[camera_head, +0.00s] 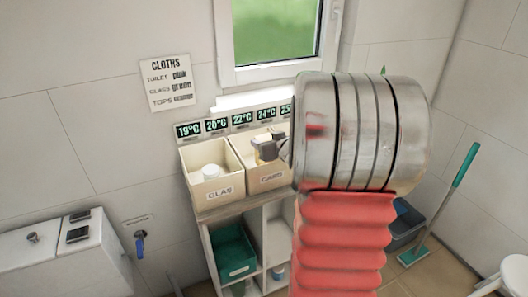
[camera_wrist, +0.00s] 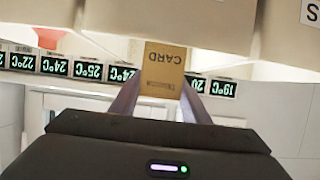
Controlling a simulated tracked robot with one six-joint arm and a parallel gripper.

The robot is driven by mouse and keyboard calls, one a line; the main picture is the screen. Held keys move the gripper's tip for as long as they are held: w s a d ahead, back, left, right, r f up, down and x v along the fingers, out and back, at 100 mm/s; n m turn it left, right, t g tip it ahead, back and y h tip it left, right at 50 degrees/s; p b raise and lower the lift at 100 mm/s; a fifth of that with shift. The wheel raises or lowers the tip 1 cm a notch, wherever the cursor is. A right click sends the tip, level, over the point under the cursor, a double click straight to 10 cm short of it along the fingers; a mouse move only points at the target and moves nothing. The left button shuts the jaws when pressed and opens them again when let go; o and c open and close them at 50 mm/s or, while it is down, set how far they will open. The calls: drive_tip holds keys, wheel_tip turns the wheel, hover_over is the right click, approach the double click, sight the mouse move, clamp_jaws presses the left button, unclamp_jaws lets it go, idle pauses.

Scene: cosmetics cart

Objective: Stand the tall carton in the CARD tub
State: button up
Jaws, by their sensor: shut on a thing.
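My gripper (camera_head: 267,142) is over the CARD tub (camera_head: 268,179), the cream tub to the right of the GLAS tub on the cart. In the wrist view my gripper (camera_wrist: 163,94) is shut on a tan carton (camera_wrist: 163,68), with one finger on each side. The carton has CARD printed on it, upside down in that view. In the head view only a small tan part of the carton (camera_head: 267,152) shows below the dark fingers, at the tub's opening. I cannot tell whether it touches the tub's floor. My arm hides the tub's right side.
The GLAS tub (camera_head: 218,190) holds a white round item (camera_head: 211,172). A row of temperature displays (camera_head: 217,125) stands behind the tubs. A teal bin (camera_head: 235,256) sits on the shelf below. A white window frame (camera_head: 228,50) is above.

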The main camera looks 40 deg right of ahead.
drive_tip(key=shift+f, duration=1.85)
drive_tip(key=shift+f, duration=0.65)
drive_tip(key=o, duration=1)
drive_tip(key=shift+r, duration=0.1)
drive_tip(key=shift+r, duration=0.55)
drive_tip(key=shift+s+r, duration=0.15)
drive_tip(key=shift+s, duration=0.1)
drive_tip(key=v, duration=1.1)
drive_tip(key=shift+s+a, duration=0.1)
drive_tip(key=shift+s, duration=0.05)
